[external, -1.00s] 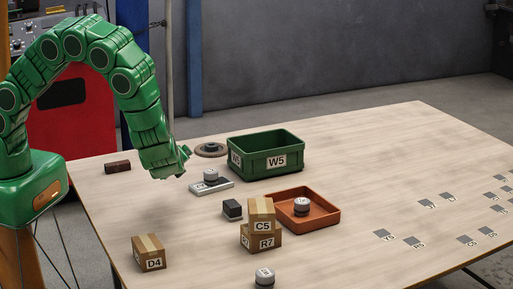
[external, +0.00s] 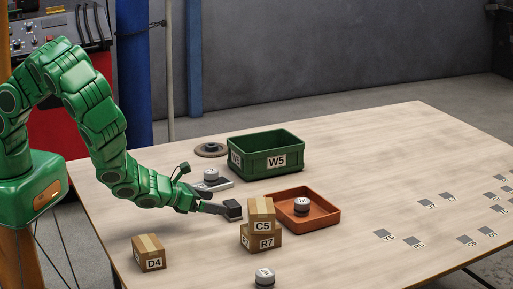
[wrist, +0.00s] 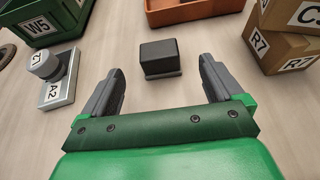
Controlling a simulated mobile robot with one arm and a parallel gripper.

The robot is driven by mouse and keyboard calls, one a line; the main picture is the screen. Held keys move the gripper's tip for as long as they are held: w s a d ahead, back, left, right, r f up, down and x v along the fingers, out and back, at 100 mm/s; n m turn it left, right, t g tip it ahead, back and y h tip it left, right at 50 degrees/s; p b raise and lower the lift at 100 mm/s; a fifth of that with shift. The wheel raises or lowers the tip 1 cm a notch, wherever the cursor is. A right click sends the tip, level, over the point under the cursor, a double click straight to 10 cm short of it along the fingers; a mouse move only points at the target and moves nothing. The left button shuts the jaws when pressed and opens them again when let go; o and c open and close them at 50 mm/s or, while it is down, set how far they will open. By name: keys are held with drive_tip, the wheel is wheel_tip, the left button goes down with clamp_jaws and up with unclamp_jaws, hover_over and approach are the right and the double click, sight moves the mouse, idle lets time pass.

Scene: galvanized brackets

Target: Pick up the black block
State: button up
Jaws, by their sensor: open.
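The black block (external: 232,210) sits on the wooden table, left of the stacked boxes. In the wrist view the black block (wrist: 159,56) stands just ahead of my gripper (wrist: 160,75), roughly centred between the line of its two grey fingers. My gripper (external: 218,209) is low over the table, with its fingers spread open and empty.
Box C5 (external: 262,207) rests on box R7 (external: 266,243), close right of the block. A grey plate (external: 222,184) with a weight (external: 211,175) lies behind my gripper. The orange tray (external: 330,222) and green W5 bin (external: 291,161) stand further back. Box D4 (external: 148,259) is at front left.

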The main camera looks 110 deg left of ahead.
sight(232, 207)
drive_tip(key=shift+s+f+x, duration=0.1)
drive_tip(key=shift+f+x, duration=0.05)
drive_tip(key=shift+x, duration=1.15)
drive_tip(key=shift+s+f+x, duration=0.1)
drive_tip(key=shift+f+x, duration=0.1)
drive_tip(key=shift+x, duration=1.1)
drive_tip(key=shift+s+f+x, duration=0.1)
drive_tip(key=shift+f+x, duration=0.05)
drive_tip(key=shift+x, duration=1.15)
drive_tip(key=c, duration=1.1)
drive_tip(key=shift+w+r, duration=0.1)
drive_tip(key=shift+r, duration=0.1)
drive_tip(key=shift+c, duration=0.2)
